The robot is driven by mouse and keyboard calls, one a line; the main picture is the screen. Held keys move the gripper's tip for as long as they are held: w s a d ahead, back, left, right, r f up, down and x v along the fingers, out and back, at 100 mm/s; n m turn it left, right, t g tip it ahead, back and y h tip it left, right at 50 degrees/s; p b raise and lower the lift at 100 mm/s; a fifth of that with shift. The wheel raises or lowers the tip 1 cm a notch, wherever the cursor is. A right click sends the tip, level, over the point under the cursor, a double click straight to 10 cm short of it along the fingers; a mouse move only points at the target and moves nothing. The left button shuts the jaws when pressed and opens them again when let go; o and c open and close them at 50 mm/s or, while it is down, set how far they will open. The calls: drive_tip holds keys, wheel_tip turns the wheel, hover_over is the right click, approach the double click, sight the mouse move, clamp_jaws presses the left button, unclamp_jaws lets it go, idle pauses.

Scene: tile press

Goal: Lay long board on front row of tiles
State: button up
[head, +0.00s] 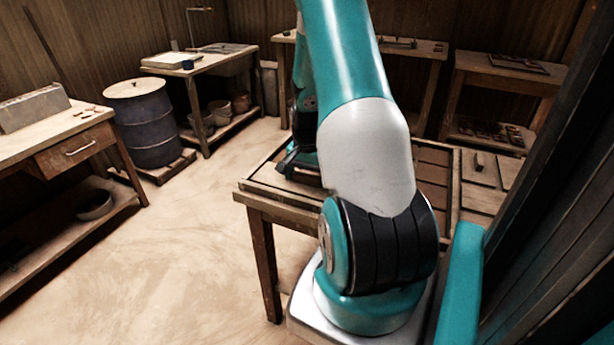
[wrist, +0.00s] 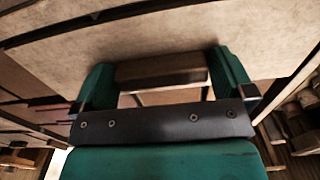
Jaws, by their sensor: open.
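My gripper (wrist: 162,80) is open in the wrist view, its two teal fingers standing either side of a brown wooden block (wrist: 160,70). The block looks like a handle on a pale board (wrist: 200,35); I cannot tell whether the fingers touch it. In the head view my gripper (head: 290,165) is low over the left part of the wooden table (head: 262,205), and my arm hides much of the table. Brown tile-like panels (head: 432,175) show right of the arm. I cannot tell the front row or the board's full length.
Pale boards, one with a small block (head: 478,165), lie at the right. A workbench (head: 60,140) stands at the left, near a blue barrel (head: 148,125). More tables line the back wall. The floor (head: 180,240) at left is clear. A dark post (head: 550,190) is close at right.

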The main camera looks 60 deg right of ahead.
sight(307, 176)
wheel_tip(307, 176, up, 12)
idle(0.4)
drive_tip(key=w+a+r+n+y, duration=0.1)
drive_tip(key=w+a+r+n, duration=0.2)
drive_tip(key=a, duration=0.6)
drive_tip(key=a+r+n+t, duration=0.15)
drive_tip(key=a+n, duration=0.35)
drive_tip(key=a, duration=0.5)
drive_tip(key=w+a+r+n+y, duration=0.1)
drive_tip(key=w+a+r+n, duration=0.2)
drive_tip(key=a, duration=0.6)
drive_tip(key=s+a+r+n+g+y, duration=0.1)
drive_tip(key=s+a+r+n+y, duration=0.1)
drive_tip(key=s+a+n, duration=1.1)
drive_tip(key=s+a+r, duration=0.1)
drive_tip(key=s+a, duration=0.1)
drive_tip(key=a, duration=0.2)
drive_tip(key=shift+a+r, duration=0.15)
drive_tip(key=shift+a, duration=0.25)
drive_tip(key=shift+g, duration=0.25)
